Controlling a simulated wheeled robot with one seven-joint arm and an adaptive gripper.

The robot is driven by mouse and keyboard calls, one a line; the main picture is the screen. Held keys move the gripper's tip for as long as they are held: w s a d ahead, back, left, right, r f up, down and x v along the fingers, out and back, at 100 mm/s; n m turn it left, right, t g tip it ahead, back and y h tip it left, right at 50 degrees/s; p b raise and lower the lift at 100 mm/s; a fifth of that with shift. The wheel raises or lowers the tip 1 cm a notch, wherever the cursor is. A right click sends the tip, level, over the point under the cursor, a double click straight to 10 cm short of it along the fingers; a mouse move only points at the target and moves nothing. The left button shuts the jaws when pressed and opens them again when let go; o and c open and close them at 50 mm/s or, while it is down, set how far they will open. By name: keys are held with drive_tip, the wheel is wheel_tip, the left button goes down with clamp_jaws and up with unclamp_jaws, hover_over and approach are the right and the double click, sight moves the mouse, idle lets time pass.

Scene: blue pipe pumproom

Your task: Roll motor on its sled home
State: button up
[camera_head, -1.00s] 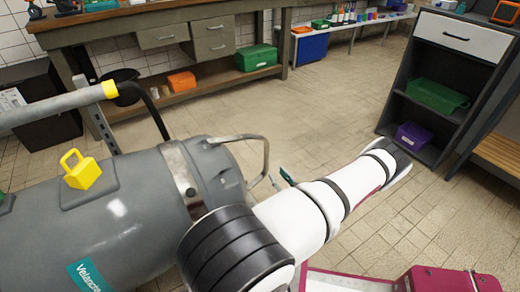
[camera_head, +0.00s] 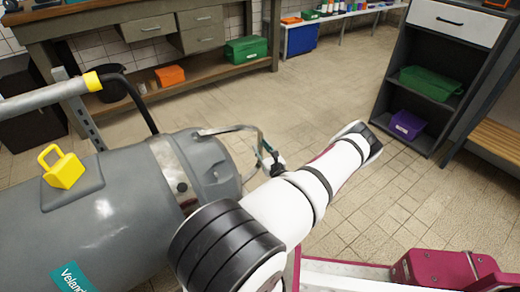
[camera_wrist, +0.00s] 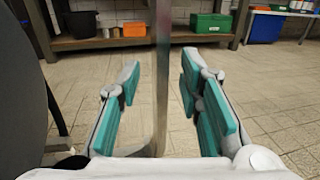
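The grey motor (camera_head: 110,210) lies on its side at the left of the head view, with a yellow padlock-shaped piece (camera_head: 62,168) on top. A bent metal handle (camera_head: 240,130) sticks out from its right end. My gripper (camera_head: 272,160) is at the handle's outer part, mostly hidden behind my white arm. In the wrist view my gripper (camera_wrist: 162,100) is open, and the upright metal bar (camera_wrist: 162,60) of the handle stands between its two teal fingers, with gaps visible on both sides. The sled under the motor cannot be made out.
A workbench (camera_head: 120,20) with drawers stands at the back, with an orange box (camera_head: 170,75) and green box (camera_head: 246,49) on its shelf. A dark cabinet (camera_head: 425,52) stands at the right. The tiled floor (camera_head: 300,100) between them is clear.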

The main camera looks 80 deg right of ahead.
drive_tip(key=shift+w+d, duration=0.4)
drive_tip(key=shift+d, duration=0.15)
clamp_jaws()
